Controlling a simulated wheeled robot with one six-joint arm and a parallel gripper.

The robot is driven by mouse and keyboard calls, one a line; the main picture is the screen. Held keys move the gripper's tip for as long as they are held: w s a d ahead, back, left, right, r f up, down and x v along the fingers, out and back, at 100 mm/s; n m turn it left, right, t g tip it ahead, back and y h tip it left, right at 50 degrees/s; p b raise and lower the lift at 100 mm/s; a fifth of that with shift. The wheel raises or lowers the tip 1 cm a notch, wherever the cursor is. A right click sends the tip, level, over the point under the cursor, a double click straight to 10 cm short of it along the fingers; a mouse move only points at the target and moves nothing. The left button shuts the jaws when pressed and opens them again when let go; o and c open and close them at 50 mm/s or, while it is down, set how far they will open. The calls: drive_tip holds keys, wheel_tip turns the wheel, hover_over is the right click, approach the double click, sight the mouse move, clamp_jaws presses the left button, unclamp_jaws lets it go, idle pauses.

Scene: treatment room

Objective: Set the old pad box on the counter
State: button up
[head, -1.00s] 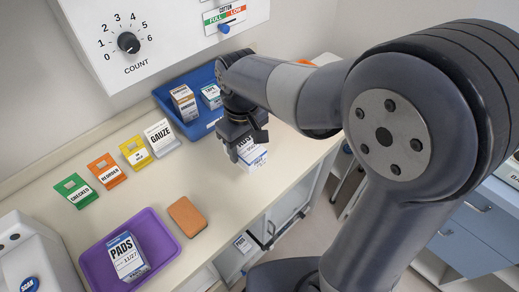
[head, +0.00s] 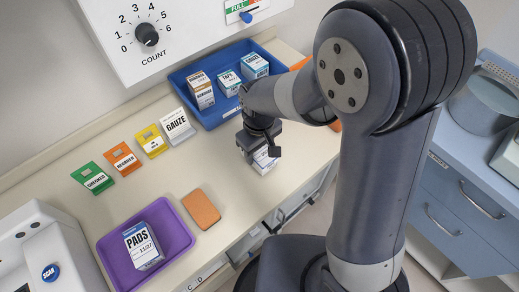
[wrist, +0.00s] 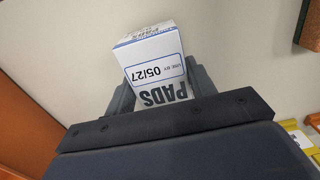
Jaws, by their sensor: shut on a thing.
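The held pad box (wrist: 152,62) is white with blue trim and reads PADS, use by 05/27, in the wrist view. My gripper (wrist: 158,98) is shut on it, one finger on each side. In the head view my gripper (head: 259,146) points down near the counter's front edge, with the box (head: 265,161) under it. I cannot tell whether the box touches the counter (head: 165,180). A second pad box (head: 143,246), marked 11/27, stands in the purple tray (head: 184,238).
A blue tray (head: 213,117) with several small boxes stands behind my gripper. An orange-brown block (head: 201,209) lies left of it. Green (head: 93,178), orange (head: 122,158), yellow (head: 151,141) and white GAUZE (head: 178,125) cards line the back. Bare counter lies between cards and block.

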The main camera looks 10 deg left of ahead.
drive_tip(key=shift+f, duration=0.45)
drive_tip(key=shift+f, duration=0.1)
drive_tip(key=o, duration=1.1)
drive_tip(key=shift+c, duration=0.2)
wheel_tip(320, 180, up, 12)
